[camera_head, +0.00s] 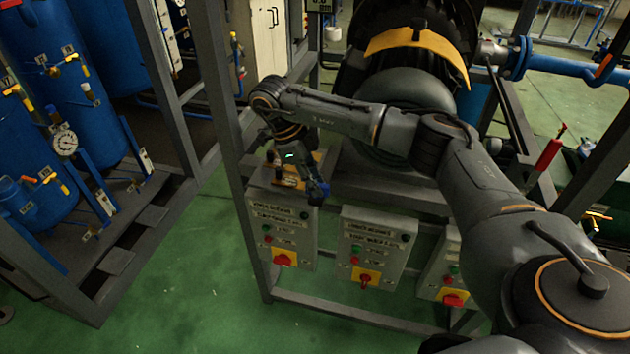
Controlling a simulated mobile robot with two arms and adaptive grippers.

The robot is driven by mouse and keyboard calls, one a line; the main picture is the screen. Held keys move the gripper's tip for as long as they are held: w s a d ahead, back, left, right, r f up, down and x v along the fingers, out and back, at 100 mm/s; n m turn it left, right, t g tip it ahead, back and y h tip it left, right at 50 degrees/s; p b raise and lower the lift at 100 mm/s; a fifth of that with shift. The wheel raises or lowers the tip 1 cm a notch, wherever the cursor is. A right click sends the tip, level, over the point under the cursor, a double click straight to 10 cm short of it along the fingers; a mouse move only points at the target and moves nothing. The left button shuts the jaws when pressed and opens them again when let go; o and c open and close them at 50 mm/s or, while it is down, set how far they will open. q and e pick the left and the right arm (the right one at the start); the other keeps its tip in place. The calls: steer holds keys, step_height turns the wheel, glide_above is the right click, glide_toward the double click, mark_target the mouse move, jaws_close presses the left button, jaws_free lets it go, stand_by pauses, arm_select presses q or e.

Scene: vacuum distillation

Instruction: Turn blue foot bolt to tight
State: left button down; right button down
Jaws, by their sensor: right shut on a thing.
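My right arm reaches in from the right and bends down at the wrist over the top of the left control box. My right gripper (314,180) points down there. A small dark blue piece (319,192) shows at its fingertips, which looks like the blue foot bolt. The gripper is shut on it. The fingers and the bolt are small and dark, so the exact grip and how far the bolt is turned cannot be seen. My left gripper is not in view.
Control boxes with red switches hang on a grey frame: a left one (281,224), a middle one (374,242) and a right one at the edge. A large dark machine (410,85) stands behind my arm. Blue tanks (80,80) stand left. The green floor (170,300) is clear.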

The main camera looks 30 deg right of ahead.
steer(key=shift+m, duration=0.5)
steer(key=c, duration=1.3)
jaws_free()
steer(key=v, duration=1.2)
steer(key=shift+w+d, duration=0.1)
steer(key=shift+d, duration=0.1)
